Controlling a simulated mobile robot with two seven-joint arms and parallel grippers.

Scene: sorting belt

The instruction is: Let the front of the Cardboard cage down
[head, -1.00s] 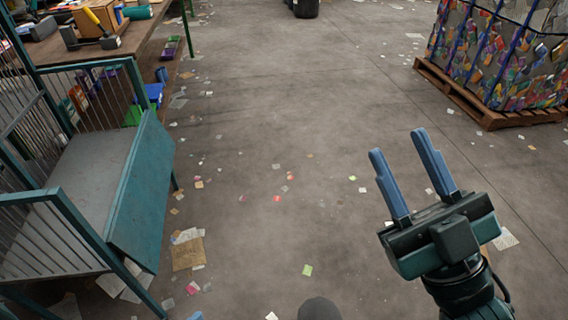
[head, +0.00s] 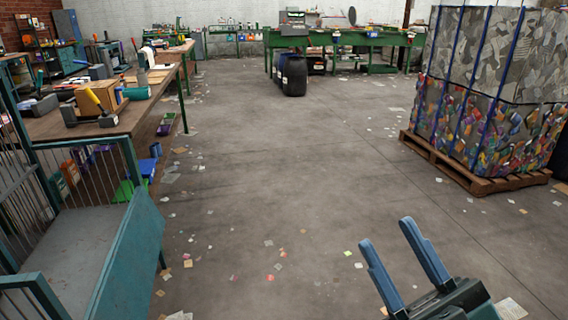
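The Cardboard cage stands at the left in the head view, with a teal frame, thin bars and a grey floor (head: 70,250). Its solid teal front panel (head: 125,262) faces right, low on the cage; the opening above it is clear. I cannot tell for sure whether the panel stands up or hangs down. The cage's near part is cut off by the picture edge. My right gripper (head: 390,240) is at the bottom right, well apart from the cage. Its two blue fingers are spread with nothing between them. My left gripper is not in view.
A workbench (head: 135,116) with tools runs behind the cage. A baled load (head: 485,100) sits on a wooden pallet (head: 450,168) at the right. Dark barrels (head: 293,75) stand at the back. The middle floor is clear apart from paper scraps.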

